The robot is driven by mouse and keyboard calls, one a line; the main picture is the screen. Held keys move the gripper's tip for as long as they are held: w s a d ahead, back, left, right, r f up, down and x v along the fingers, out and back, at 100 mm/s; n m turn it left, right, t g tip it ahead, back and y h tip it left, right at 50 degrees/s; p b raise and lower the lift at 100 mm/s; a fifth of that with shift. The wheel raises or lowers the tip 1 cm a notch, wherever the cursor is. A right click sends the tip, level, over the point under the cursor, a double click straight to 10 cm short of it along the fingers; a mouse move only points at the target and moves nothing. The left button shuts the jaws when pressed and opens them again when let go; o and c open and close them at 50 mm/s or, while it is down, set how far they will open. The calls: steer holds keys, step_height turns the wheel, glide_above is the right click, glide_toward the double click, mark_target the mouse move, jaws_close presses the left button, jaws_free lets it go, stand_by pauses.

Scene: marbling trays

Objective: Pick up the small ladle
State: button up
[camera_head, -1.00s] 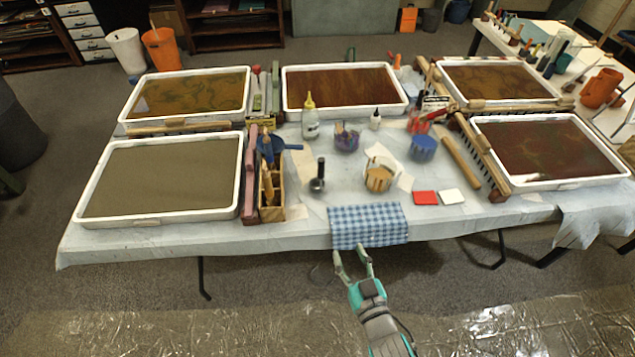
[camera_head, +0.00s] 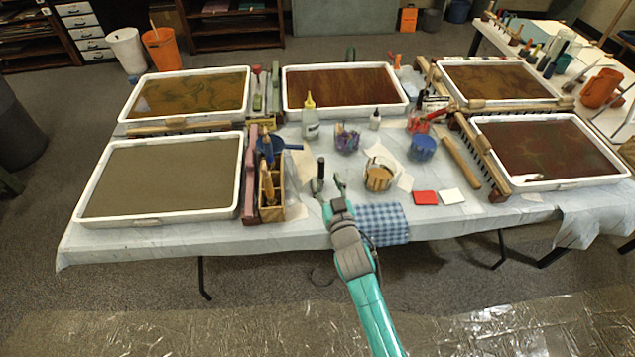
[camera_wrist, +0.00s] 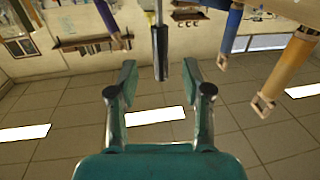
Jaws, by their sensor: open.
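The small ladle stands upright on the table, its black handle (camera_head: 321,167) just beyond my gripper (camera_head: 328,186) in the head view. Its metal bowl is mostly hidden by a finger. In the wrist view, the dark handle (camera_wrist: 160,52) lies roughly midway between the two fingers of my gripper (camera_wrist: 159,74), with visible space on both sides. My gripper is open and holds nothing. I cannot tell exactly how deep the handle is between the fingertips.
A wooden box (camera_head: 277,207) of tools stands close on the left; tool handles (camera_wrist: 232,30) show in the wrist view. A round tan-and-white pot (camera_head: 379,182) is on the right. A blue checked cloth (camera_head: 386,226) lies at the front edge.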

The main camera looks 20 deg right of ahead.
mark_target(322, 170)
steer(key=shift+w+d+r, duration=0.1)
steer(key=shift+w+r, duration=0.05)
steer(key=shift+w, duration=2.7)
jaws_close()
